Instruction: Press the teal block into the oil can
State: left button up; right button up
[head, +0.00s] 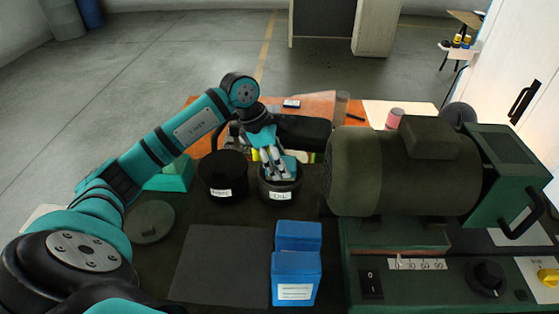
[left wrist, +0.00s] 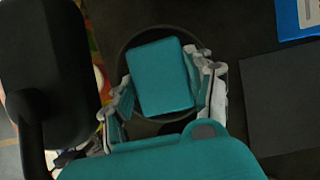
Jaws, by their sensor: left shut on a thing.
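The oil can (head: 280,195) is a dark round pot with a white label, standing on the dark work surface. My left gripper (head: 274,168) points down at its mouth and is shut on the teal block (head: 290,166). In the left wrist view the teal block (left wrist: 160,78) sits between the two fingers, with the dark round rim of the can (left wrist: 128,48) around and below it. The block is at the can's mouth; how deep it sits cannot be told. My right gripper is not in view.
A second dark labelled pot (head: 222,180) stands close left of the oil can. A teal object (head: 172,176) and a round dark lid (head: 151,221) lie further left. Blue boxes (head: 296,275) stand in front, beside a grey mat (head: 222,262). A large motor machine (head: 400,170) blocks the right.

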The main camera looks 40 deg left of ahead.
pick_arm(q)
jog(key=shift+s+f, duration=0.1)
jog(key=shift+r+p, duration=0.6)
jog(key=shift+r, duration=0.35)
jog(key=shift+r+p, duration=1.4)
jog(key=shift+r, duration=1.25)
jog(key=shift+f, duration=0.1)
